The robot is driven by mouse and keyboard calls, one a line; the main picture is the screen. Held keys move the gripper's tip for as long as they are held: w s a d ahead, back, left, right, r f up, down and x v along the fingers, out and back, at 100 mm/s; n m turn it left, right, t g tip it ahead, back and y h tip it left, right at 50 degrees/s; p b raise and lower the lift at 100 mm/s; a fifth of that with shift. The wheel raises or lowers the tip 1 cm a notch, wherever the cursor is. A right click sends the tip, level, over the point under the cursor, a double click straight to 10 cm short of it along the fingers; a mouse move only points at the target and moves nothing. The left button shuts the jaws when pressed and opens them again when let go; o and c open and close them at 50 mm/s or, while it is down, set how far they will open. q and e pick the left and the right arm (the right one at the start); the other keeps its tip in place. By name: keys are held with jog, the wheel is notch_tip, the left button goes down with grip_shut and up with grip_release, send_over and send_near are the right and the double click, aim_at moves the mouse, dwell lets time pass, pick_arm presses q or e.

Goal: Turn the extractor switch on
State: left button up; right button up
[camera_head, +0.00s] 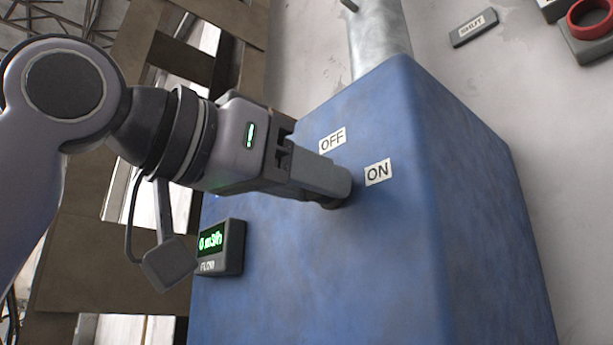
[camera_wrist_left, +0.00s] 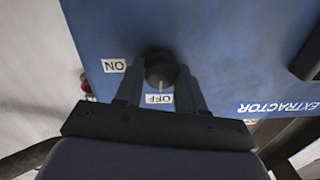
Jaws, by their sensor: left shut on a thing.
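The extractor switch is a dark round knob (camera_wrist_left: 160,66) on the face of a blue box (camera_head: 330,270). In the left wrist view its pale pointer mark is toward the OFF label (camera_wrist_left: 159,99), and the ON label (camera_wrist_left: 114,65) is to one side. In the head view the OFF label (camera_head: 333,140) and ON label (camera_head: 378,172) show beside my left gripper (camera_head: 340,188). My left gripper is shut on the knob, with one finger on each side of it in the left wrist view. The fingers mostly hide the knob in the head view. My right gripper is not in view.
A flow display (camera_head: 222,246) reading 0 m3/h is on the box at lower left. A grey pipe (camera_head: 378,38) rises behind the box. A SHUT label (camera_head: 473,28) and a red ring-shaped control (camera_head: 590,20) are on the wall at upper right. An EXTRACTOR label (camera_wrist_left: 277,107) shows in the wrist view.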

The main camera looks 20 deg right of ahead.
pick_arm(q)
jog(key=shift+r+p, duration=0.1)
jog(key=shift+p, duration=0.2)
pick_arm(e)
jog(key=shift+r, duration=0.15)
pick_arm(q)
jog(key=shift+m+g+h+p, duration=0.3)
jog(key=shift+m+p, duration=8.25)
jog(key=shift+m, duration=0.55)
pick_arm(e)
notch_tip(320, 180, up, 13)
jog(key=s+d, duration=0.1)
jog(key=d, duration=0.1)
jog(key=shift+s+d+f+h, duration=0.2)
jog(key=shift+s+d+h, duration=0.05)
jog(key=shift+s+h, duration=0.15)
pick_arm(q)
jog(key=o, duration=1)
